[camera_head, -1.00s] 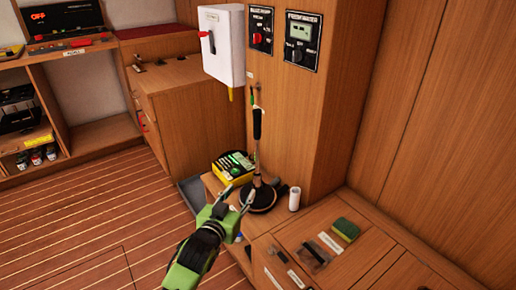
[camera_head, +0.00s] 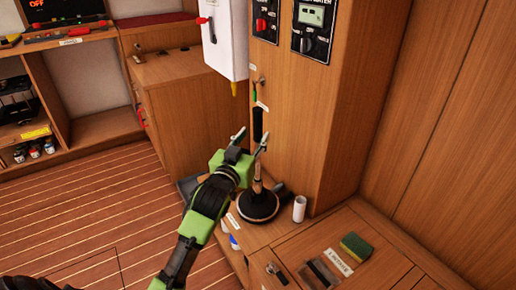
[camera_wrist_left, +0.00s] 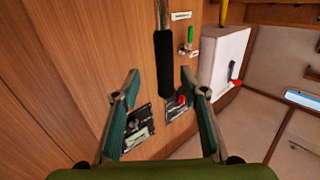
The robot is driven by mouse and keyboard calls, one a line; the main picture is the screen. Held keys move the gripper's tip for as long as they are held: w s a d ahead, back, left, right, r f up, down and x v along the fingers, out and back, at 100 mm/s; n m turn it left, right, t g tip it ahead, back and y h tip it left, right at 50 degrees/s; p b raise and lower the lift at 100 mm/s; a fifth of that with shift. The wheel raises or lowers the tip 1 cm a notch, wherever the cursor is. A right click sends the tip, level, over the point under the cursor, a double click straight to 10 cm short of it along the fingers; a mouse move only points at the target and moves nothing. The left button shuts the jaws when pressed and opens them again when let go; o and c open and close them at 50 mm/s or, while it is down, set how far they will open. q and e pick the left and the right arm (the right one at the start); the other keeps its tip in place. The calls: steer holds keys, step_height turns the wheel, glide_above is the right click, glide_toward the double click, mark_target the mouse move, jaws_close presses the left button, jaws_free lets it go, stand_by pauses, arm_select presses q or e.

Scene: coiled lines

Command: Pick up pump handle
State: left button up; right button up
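The pump handle is an upright rod with a black grip (camera_head: 258,123) above a round black base (camera_head: 258,205) on the wooden bench. My left gripper (camera_head: 251,138) is open, its fingers pointing up around the height of the grip's lower part and covering part of the shaft. In the left wrist view the black grip (camera_wrist_left: 163,95) lies between the two spread green-padded fingers, with gaps on both sides. I cannot tell its depth relative to the fingertips. My right gripper is not in view.
A wooden column behind the handle carries a white switch box (camera_head: 226,38) and black control panels (camera_head: 312,28). A white cylinder (camera_head: 299,208) stands right of the base. A green-yellow sponge (camera_head: 355,246) lies farther right. Striped floor at left is open.

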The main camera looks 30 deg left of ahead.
mark_target(256, 128)
arm_select(q)
steer(key=w, duration=0.2)
steer(key=w+a+b, duration=0.1)
steer(key=w, duration=0.3)
steer(key=shift+w+a+r, duration=0.1)
steer(key=shift+w+a, duration=0.15)
steer(key=shift+a, duration=0.1)
jaws_close()
